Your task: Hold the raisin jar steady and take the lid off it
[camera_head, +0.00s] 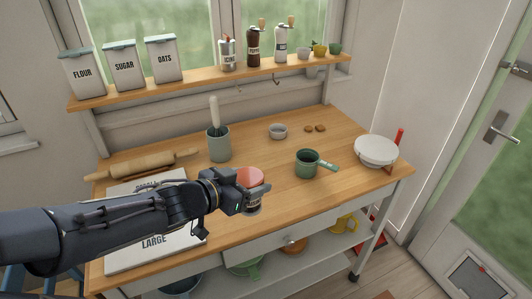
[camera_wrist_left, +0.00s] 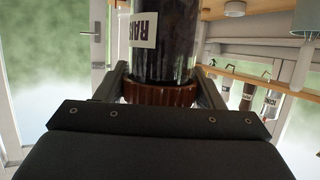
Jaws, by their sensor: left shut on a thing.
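The raisin jar (camera_head: 254,207) is at the front middle of the wooden worktop, with a reddish lid (camera_head: 250,177) on it. In the left wrist view the dark-filled glass jar (camera_wrist_left: 178,45) appears upside down, with part of a white label showing. Its ribbed brown-red lid (camera_wrist_left: 160,94) sits between the fingers of my left gripper (camera_head: 244,190), which is shut on the lid from the side. I cannot tell if the jar's base touches the worktop. My right gripper is not in view.
A green pot (camera_head: 307,163) stands right of the jar and a grey utensil crock (camera_head: 218,146) behind it. A rolling pin (camera_head: 145,164) and white boards (camera_head: 120,259) lie left.

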